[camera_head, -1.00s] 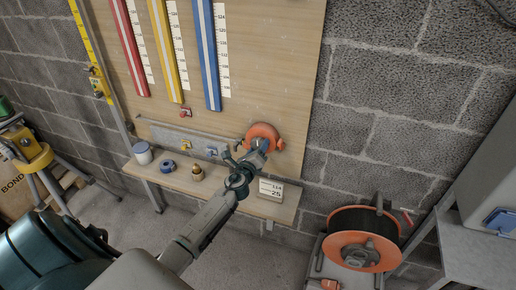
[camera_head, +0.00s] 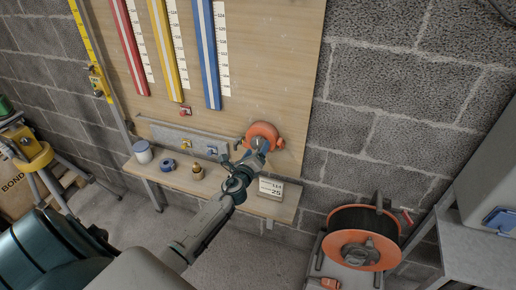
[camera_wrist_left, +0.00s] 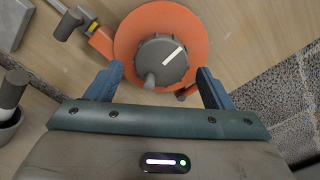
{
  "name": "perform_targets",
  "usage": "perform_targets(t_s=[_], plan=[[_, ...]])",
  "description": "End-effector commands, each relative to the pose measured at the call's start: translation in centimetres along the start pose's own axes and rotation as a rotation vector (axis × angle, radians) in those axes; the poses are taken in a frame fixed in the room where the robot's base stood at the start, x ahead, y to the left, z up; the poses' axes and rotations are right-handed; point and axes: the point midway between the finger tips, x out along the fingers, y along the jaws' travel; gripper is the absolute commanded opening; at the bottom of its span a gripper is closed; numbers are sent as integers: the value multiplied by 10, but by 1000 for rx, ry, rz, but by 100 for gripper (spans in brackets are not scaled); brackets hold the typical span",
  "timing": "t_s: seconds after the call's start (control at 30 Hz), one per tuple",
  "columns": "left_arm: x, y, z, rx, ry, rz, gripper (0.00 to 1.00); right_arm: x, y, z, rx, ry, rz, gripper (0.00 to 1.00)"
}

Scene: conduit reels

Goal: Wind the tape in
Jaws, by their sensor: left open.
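An orange tape reel (camera_head: 264,131) is mounted on the wooden board above the shelf. My left gripper (camera_head: 259,148) is in front of the reel. My right gripper is not in view.
Red, yellow and blue (camera_head: 207,55) strips with scales hang on the board. The shelf (camera_head: 228,194) holds a white tin (camera_head: 143,152), blue tape roll (camera_head: 168,165), small bottle (camera_head: 197,172) and numbered card (camera_head: 271,188). A large orange cable reel (camera_head: 350,250) stands on the right.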

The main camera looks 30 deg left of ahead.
Motion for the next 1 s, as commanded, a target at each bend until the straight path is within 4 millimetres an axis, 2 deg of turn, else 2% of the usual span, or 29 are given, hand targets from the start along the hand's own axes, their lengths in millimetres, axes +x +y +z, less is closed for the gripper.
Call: perform_targets(t_s=[0.2,0.43,0.6,1.0], plan=[[-45,2,-2,0,3,1,75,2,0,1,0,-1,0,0],[-78,1,-1,0,2,0,75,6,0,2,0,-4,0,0],[-86,0,-1,0,2,-1,75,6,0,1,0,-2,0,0],[-87,0,-1,-1,2,0,75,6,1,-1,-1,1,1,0]])
